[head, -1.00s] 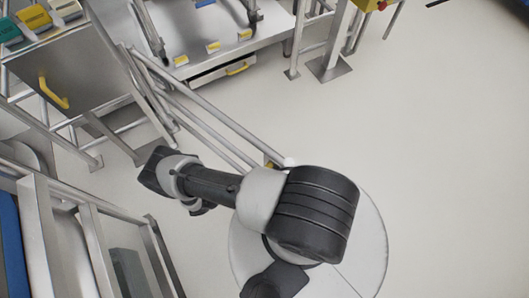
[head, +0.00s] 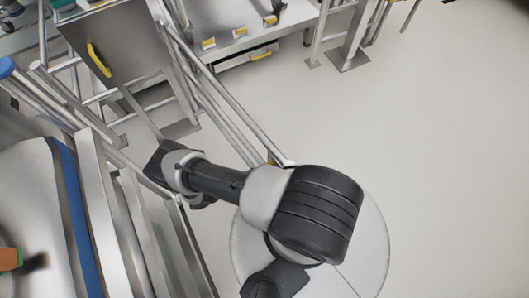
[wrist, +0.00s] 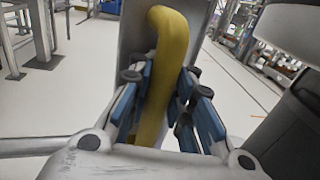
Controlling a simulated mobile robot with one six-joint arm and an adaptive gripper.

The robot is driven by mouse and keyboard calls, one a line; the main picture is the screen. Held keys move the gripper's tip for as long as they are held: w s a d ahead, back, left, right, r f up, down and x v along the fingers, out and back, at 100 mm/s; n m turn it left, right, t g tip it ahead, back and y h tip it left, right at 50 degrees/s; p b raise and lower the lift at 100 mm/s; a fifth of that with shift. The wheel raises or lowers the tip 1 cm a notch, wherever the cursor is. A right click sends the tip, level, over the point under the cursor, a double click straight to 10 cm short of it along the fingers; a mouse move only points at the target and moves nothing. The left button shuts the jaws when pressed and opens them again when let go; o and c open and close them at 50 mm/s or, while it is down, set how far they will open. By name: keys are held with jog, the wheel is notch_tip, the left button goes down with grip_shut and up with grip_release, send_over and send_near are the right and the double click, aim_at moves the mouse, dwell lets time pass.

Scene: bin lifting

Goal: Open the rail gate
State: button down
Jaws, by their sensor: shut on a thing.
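A yellow handle (wrist: 168,40) stands between the blue-padded fingers of my gripper (wrist: 162,82) in the wrist view, and the gripper is shut on it. The handle is bent at its top and sits in front of a grey metal post (wrist: 135,35). In the head view the rail gate (head: 228,105) shows as long parallel metal rails, slanting from the cabinet at upper left down to my arm. A small yellow piece (head: 272,161) shows at the gate's near end. My gripper is hidden behind my arm in the head view.
A grey cabinet (head: 115,45) with a yellow handle stands at upper left. A metal frame with a blue-edged surface (head: 75,210) is close at lower left, near my arm. A workbench (head: 235,35) is at the top. The floor (head: 430,130) at right is clear.

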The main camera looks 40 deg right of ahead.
jog(key=shift+w, duration=0.25)
jog(key=c, duration=1.7)
grip_release()
jog(key=shift+o, duration=1.3)
jog(key=shift+s, duration=0.1)
jog(key=v, duration=1.2)
